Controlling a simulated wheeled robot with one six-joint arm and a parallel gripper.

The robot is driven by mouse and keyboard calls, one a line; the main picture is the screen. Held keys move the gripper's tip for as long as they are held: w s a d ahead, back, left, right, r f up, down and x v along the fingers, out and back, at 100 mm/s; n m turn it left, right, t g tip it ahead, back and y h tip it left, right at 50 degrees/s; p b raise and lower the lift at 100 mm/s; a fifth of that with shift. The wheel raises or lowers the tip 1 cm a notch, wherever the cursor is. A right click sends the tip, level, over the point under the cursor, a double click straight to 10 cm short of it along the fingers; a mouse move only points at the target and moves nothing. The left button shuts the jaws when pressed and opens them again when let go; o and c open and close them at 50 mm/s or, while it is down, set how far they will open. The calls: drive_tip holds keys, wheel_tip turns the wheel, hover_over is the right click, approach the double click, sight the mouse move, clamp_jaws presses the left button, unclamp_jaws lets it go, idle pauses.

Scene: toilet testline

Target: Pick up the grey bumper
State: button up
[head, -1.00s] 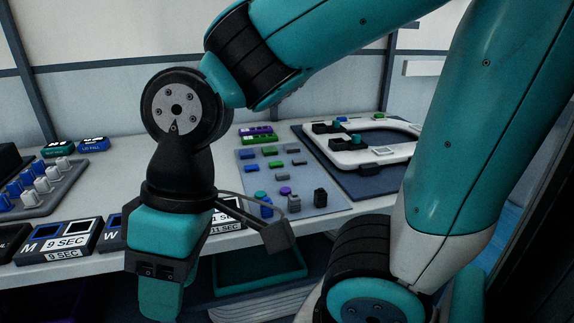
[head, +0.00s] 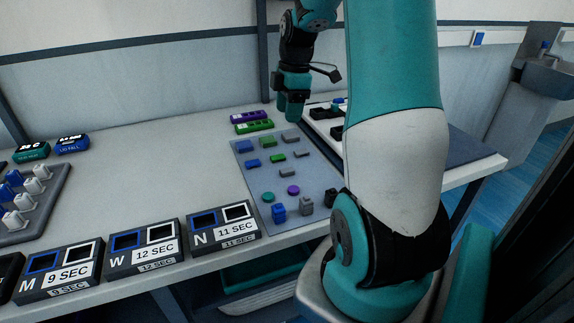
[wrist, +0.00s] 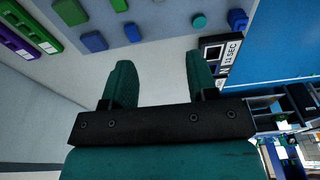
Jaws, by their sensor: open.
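Several small grey pieces lie on the light blue-grey mat (head: 247,185) in the head view. Low ones are at the mat's back (head: 291,138), its right side (head: 302,154) and its middle (head: 287,171), and a taller grey block (head: 306,206) stands near the front. I cannot tell which is the grey bumper. My gripper (head: 292,112) hangs above the table beyond the mat's back edge, apart from the pieces. In the wrist view my gripper (wrist: 160,75) is open with nothing between its fingers. No grey piece shows clearly there.
Blue, green, teal, purple and black pieces share the mat. Purple (head: 250,116) and green (head: 254,126) boxes lie behind it. Timer boxes (head: 222,228) line the front edge. A toilet seat unit (head: 325,127) is partly hidden by my arm.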

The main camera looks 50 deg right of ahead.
drive_tip(key=d+f, duration=0.2)
hover_over(287, 170)
drive_tip(key=f, duration=0.6)
drive_tip(key=d+f, duration=0.1)
drive_tip(key=f, duration=0.2)
drive_tip(key=shift+s+f, duration=0.1)
drive_tip(key=shift+f, duration=0.25)
drive_tip(key=shift+a+f, duration=0.2)
drive_tip(key=shift+f, duration=1.25)
drive_tip(key=shift+a+f, duration=0.15)
drive_tip(key=shift+f, duration=1.3)
clamp_jaws()
